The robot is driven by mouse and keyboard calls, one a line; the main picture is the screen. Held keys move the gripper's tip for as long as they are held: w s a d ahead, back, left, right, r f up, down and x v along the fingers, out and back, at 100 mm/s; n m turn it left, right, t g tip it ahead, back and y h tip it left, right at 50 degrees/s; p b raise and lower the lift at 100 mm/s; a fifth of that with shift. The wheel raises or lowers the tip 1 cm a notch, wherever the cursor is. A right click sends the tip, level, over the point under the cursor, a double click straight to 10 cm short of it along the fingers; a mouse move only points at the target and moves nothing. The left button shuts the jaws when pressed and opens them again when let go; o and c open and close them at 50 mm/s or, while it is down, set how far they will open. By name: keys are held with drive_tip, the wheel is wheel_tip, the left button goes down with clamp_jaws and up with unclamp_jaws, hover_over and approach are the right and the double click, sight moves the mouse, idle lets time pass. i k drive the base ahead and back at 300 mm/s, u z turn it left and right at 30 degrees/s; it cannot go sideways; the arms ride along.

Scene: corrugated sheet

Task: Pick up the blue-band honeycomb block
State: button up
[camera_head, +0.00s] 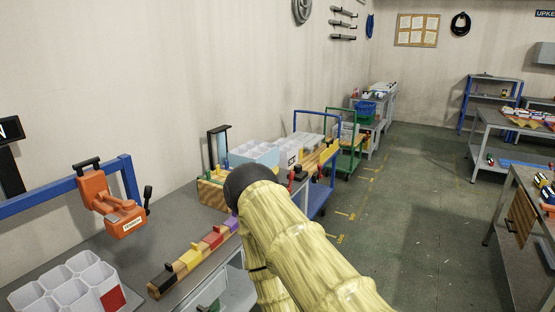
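I cannot pick out a honeycomb block with a clear blue band. A white honeycomb block with open cells (68,288) lies on the grey bench at the lower left, with a red patch on its right side. My yellow, bamboo-textured arm with a dark rounded joint crosses the lower middle and hides part of the bench and carts. My gripper is not visible.
An orange tool (118,207) is at a blue rail (65,197) on the left. A wooden strip with coloured blocks (190,257) lies along the bench edge. Blue and green carts (343,140) stand behind my arm. The green floor (410,215) is open to the right, before other benches.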

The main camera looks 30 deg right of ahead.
sight(266, 154)
drive_tip(key=z, duration=0.85)
drive_tip(key=i, duration=0.8)
drive_tip(key=z, duration=1)
drive_tip(key=i, duration=1.25)
drive_tip(key=u, duration=0.8)
drive_tip(key=i, duration=0.85)
drive_tip(key=u, duration=0.95)
